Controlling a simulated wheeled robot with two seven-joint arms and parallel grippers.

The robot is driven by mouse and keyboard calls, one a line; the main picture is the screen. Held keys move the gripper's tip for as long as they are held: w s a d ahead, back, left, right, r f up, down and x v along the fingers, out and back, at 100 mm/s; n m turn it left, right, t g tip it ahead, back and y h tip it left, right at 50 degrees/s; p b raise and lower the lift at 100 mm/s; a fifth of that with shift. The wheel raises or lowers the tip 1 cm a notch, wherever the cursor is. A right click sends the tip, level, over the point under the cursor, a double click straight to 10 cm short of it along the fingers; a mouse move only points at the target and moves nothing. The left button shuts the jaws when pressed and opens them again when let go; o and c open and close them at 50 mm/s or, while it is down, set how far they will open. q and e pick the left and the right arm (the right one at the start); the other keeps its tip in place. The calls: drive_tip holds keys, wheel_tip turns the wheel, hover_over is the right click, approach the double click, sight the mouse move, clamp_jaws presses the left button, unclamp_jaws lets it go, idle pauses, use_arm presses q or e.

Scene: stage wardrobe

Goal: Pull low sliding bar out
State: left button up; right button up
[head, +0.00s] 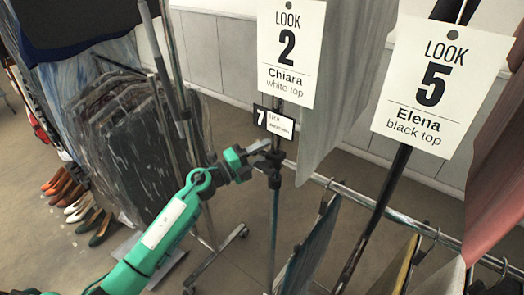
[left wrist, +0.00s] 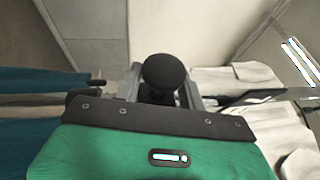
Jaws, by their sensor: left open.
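The low chrome bar (head: 348,191) runs from a black clamp (head: 273,169) on an upright post towards the lower right. Several garments hang from it. My left gripper (head: 264,150), on the green arm, is at the post beside the clamp. In the left wrist view the jaws are open, with a round black knob (left wrist: 165,74) between or just beyond the fingers. I cannot tell whether the fingers touch it, or whether the knob belongs to the bar or the clamp. My right gripper is not in view.
LOOK 2 (head: 291,50) and LOOK 5 (head: 441,85) cards hang near the camera. A small black-and-white 7 tag (head: 273,122) is just above the gripper. A rack with dark covered garments (head: 135,140) and several shoes (head: 75,205) stand at left. Floor shows between the racks.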

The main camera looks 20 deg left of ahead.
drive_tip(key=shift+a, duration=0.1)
